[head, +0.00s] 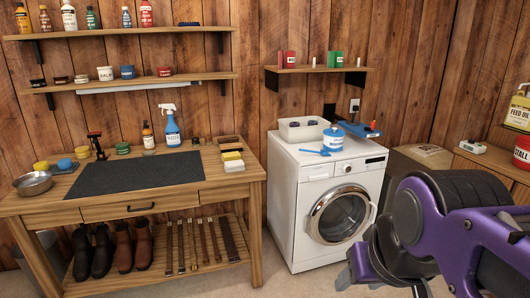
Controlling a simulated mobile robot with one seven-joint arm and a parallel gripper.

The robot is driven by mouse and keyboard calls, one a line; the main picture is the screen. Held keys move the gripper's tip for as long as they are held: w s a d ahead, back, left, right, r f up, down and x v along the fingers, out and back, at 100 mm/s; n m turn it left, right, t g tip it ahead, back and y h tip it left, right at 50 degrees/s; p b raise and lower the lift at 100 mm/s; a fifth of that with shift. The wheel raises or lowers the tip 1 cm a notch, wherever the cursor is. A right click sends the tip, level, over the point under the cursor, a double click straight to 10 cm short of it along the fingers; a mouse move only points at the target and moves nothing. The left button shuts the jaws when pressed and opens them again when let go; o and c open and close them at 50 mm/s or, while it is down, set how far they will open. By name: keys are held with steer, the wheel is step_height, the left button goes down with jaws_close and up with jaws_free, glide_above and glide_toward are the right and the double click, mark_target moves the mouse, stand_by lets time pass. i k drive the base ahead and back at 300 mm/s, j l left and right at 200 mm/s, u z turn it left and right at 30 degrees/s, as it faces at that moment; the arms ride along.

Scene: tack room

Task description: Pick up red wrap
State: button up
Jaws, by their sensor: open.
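My purple and black arm fills the lower right. My gripper (382,284) is at the bottom edge, partly cut off, with its grey fingers apart and nothing seen between them. It is low in front of the washing machine (299,212), well below and to the right of the shelf.
A green item (334,59) stands on the same shelf. A white bin (302,130) with dark rolls, a blue tin (333,139) and a blue tool lie on the washer. A workbench (138,202) with a black mat stands left. A wooden cabinet (487,165) stands right. Some floor shows before the washer.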

mark_target(287, 59)
steer(key=i+j+z, duration=0.15)
steer(key=i, duration=1)
steer(key=i+j+z, duration=0.1)
steer(key=i+z, duration=0.25)
steer(key=i+j+z, duration=0.3)
steer(key=i, duration=0.2)
